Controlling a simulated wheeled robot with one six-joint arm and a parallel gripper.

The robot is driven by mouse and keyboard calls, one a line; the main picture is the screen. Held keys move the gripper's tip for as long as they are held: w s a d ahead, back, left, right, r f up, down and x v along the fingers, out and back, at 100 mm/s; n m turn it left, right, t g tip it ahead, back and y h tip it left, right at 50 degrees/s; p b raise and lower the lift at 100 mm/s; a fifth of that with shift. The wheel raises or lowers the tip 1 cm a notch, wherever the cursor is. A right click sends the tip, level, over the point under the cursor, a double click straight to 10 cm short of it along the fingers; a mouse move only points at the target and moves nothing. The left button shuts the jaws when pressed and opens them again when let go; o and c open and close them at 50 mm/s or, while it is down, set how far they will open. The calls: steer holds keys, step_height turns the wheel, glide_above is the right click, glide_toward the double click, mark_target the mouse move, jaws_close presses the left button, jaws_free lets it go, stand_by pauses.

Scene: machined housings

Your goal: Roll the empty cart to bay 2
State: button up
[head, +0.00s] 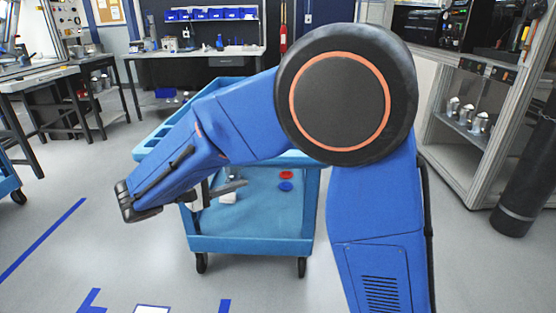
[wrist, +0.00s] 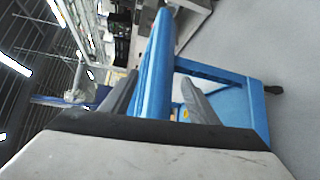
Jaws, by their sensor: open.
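A blue two-level cart (head: 250,246) stands in the middle of the head view, partly hidden by my arm. Its lower shelf holds a red disc (head: 286,175) and a blue disc (head: 286,187); much of its upper tray is covered. My gripper (head: 238,186) is at the cart's near left side. In the wrist view my gripper (wrist: 160,98) is open, its two grey fingers on either side of a blue part of the cart (wrist: 154,75). I cannot tell whether they touch it. No bay number is readable.
Blue floor tape (head: 45,240) marks the left, with more tape and a white patch (head: 152,309) at the bottom edge. Part of another blue cart (head: 6,180) shows at the left edge. A metal rack (head: 478,130) and dark cylinder (head: 525,185) stand right. A workbench (head: 190,53) is behind.

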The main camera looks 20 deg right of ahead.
mark_target(279, 160)
steer(key=x, duration=1.5)
steer(key=shift+w+d, duration=0.15)
steer(key=shift+d, duration=0.25)
jaws_close()
steer(key=shift+f, duration=0.1)
